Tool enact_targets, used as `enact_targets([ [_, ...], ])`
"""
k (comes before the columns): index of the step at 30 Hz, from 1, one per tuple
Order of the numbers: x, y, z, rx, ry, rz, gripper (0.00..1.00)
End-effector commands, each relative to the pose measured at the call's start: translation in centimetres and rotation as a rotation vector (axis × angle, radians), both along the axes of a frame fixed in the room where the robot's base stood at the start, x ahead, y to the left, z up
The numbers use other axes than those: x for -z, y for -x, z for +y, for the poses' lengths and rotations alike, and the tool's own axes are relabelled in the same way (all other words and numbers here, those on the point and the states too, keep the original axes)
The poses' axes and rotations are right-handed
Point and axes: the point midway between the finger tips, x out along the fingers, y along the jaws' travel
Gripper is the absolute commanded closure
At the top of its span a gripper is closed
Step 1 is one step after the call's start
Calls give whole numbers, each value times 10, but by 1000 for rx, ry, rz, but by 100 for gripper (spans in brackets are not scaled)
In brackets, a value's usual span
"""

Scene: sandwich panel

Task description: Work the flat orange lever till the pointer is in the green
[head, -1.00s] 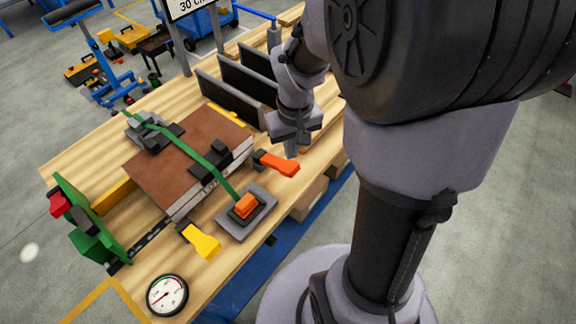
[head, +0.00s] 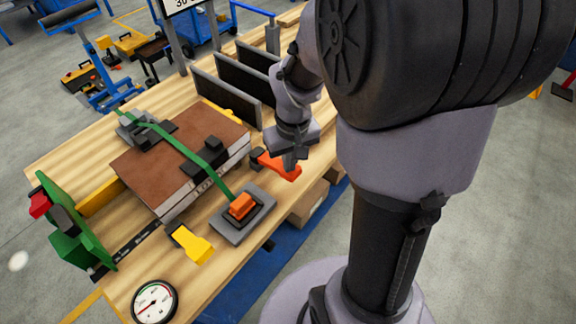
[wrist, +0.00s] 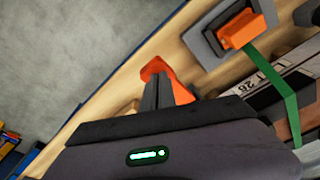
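The flat orange lever (head: 281,166) sticks out from a dark pivot near the bench's front edge. My gripper (head: 291,162) points down at its outer part, with the fingertips overlapping it in the head view. In the wrist view, my gripper (wrist: 164,88) shows two fingers close together, with orange of the lever (wrist: 154,68) visible on both sides. I cannot tell whether they touch it. The round white gauge (head: 155,302) lies at the bench's near left corner.
A brown-topped panel (head: 165,155) lies under a green strap (head: 190,157). An orange buckle (head: 241,206) sits on a grey plate (head: 255,223). A yellow handle (head: 195,247) and a green bracket (head: 70,225) are nearby. Dark upright boards (head: 225,98) stand behind.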

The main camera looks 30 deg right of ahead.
Motion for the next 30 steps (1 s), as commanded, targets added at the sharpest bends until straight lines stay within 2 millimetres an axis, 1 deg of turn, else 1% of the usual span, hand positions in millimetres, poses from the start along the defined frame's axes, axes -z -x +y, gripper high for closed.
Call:
enact_targets([
  [1, 12, 0, 0, 0, 0, 1, 100],
  [5, 26, 0, 0, 0, 0, 1, 100],
  [12, 20, 2, 0, 0, 0, 0, 100],
  [14, 17, 8, 1, 0, 0, -1, 100],
  [19, 10, 29, 4, 0, 0, 0, 100],
  [26, 11, 30, 5, 0, 0, 0, 100],
  [28, 7, 30, 5, 0, 0, -1, 100],
  [30, -3, 31, 5, 0, 0, -1, 100],
])
